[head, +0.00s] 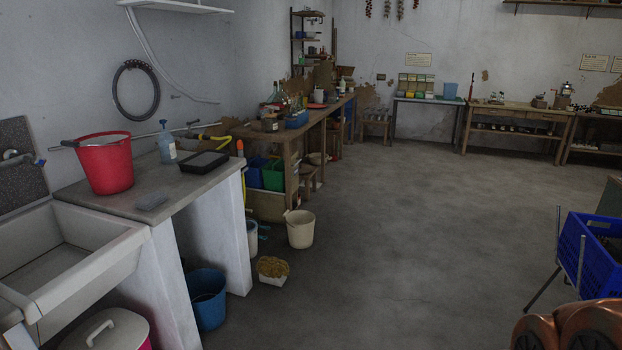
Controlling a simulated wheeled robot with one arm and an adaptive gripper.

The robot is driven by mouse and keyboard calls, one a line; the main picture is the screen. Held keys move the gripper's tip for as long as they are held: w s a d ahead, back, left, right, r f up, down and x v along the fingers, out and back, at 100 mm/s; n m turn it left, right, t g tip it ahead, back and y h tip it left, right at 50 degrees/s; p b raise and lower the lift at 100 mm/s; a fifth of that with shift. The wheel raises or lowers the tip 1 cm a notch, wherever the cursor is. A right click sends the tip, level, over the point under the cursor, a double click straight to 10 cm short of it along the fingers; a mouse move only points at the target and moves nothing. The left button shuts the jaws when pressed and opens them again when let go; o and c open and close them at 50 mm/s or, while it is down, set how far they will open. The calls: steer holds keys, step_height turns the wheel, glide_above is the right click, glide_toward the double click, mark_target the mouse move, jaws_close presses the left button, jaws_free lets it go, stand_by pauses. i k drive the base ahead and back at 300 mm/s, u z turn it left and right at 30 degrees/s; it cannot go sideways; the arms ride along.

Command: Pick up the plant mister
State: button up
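A translucent blue spray bottle (167,142) with a trigger head and a pale label stands upright on the grey counter (195,178) at the left. It is the thing in view that looks most like a plant mister. It stands behind and to the right of a red bucket (105,165), beside a black tray (204,161). Its base is visible on the counter. My gripper is not in view.
A white sink (70,260) adjoins the counter, with a grey sponge-like block (152,201) near the counter's front edge. A blue bucket (207,300) and cream bucket (300,231) stand on the floor. A blue crate (590,250) is at right. The middle floor is clear.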

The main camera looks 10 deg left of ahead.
mark_target(166, 141)
steer(key=u, duration=0.25)
steer(key=i, duration=1.8)
steer(key=u, duration=1.4)
steer(key=i, duration=1.4)
steer(key=u, duration=0.9)
